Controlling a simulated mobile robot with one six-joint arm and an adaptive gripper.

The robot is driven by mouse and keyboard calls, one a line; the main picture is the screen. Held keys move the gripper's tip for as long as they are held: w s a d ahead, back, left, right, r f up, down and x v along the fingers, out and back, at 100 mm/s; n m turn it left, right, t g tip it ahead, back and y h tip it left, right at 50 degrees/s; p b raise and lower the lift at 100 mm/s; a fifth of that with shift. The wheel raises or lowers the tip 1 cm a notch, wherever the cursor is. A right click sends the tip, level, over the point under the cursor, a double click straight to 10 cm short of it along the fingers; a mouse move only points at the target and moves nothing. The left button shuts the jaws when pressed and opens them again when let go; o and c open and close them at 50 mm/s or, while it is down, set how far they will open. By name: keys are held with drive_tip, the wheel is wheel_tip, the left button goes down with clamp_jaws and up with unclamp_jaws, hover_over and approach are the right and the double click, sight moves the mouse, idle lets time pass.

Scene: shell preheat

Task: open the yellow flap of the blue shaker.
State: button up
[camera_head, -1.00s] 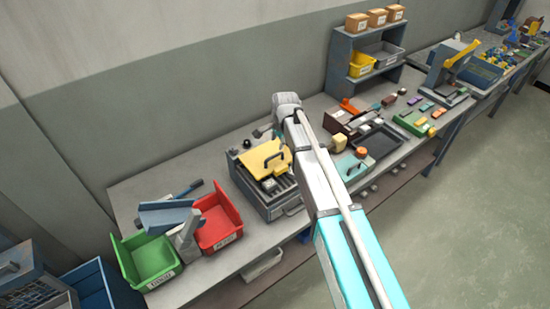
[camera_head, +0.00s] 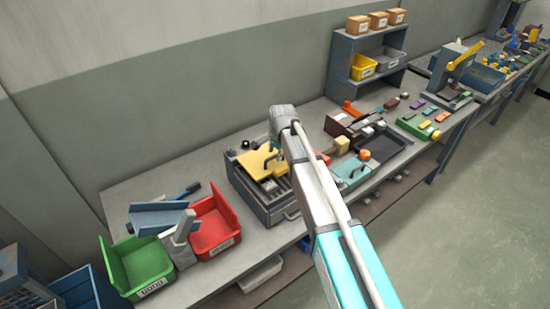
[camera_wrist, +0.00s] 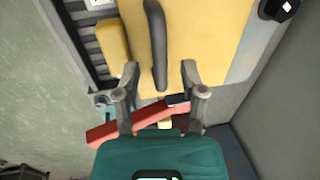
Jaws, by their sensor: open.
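The blue-grey box-shaped machine (camera_head: 262,203), which I take as the shaker, stands on the bench with a yellow flap (camera_head: 257,160) on top. The flap has a dark bar handle and also fills the upper middle of the wrist view (camera_wrist: 210,35). The handle (camera_wrist: 157,45) runs down the wrist view. My gripper (camera_wrist: 160,72) is open, with one finger on each side of the handle's lower end. I cannot tell whether either finger touches it. In the head view my arm's end is beside the machine, and the gripper is hidden.
A red bar (camera_wrist: 105,134) lies beyond the fingers in the wrist view. A red bin (camera_head: 215,228) and a green bin (camera_head: 140,268) stand left of the machine. A teal case (camera_head: 352,172) is to its right. A shelf (camera_head: 348,50) stands behind.

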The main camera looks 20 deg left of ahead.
drive_tip(key=shift+f, duration=0.35)
clamp_jaws()
idle(0.3)
